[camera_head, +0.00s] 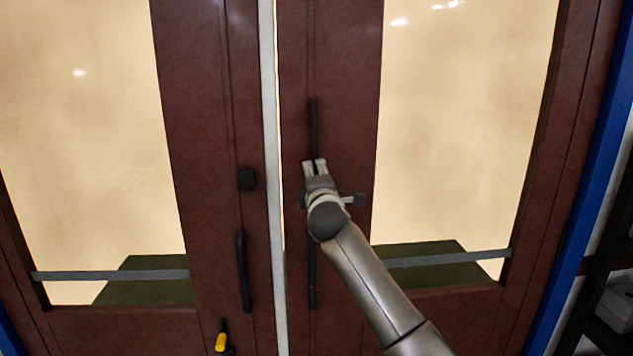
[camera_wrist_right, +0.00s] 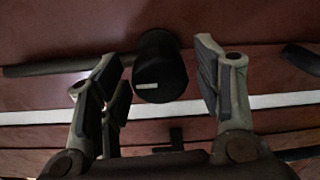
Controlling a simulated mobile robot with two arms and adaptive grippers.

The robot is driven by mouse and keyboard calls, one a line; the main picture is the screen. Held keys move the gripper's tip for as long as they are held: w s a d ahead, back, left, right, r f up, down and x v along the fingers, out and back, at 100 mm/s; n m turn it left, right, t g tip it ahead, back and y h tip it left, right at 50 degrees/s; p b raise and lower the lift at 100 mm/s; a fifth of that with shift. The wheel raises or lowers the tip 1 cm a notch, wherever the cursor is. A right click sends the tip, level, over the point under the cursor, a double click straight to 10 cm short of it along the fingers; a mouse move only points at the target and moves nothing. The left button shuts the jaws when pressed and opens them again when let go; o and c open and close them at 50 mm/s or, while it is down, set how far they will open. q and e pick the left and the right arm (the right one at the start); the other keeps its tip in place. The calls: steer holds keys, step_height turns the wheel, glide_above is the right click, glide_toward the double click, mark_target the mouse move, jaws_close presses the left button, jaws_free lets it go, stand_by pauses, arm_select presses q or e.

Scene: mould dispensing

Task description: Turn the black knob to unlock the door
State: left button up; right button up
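The black knob (camera_wrist_right: 160,75) is a short dark cylinder with a small pale mark on its face, seen in the right wrist view. It sits on the brown door (camera_head: 347,85), and in the head view my arm seems to hide it. My right gripper (camera_head: 315,165) is in front of the right-hand door leaf. In the wrist view its fingers (camera_wrist_right: 160,85) are spread apart, one on either side of the knob, with gaps showing. I cannot tell how far the fingertips reach along the knob. My left gripper is not in view.
Dark vertical bars (camera_head: 314,120) show above and below my right gripper. The left leaf carries a black square fitting (camera_head: 247,179), a dark handle (camera_head: 243,270) and a yellow-and-black item (camera_head: 220,342). A pale strip (camera_head: 270,120) separates the leaves. Shelving (camera_head: 610,250) stands at far right.

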stand_by(0.3)
steer(key=s, duration=1.2)
steer(key=shift+d+r, duration=0.15)
steer(key=shift+d, duration=0.05)
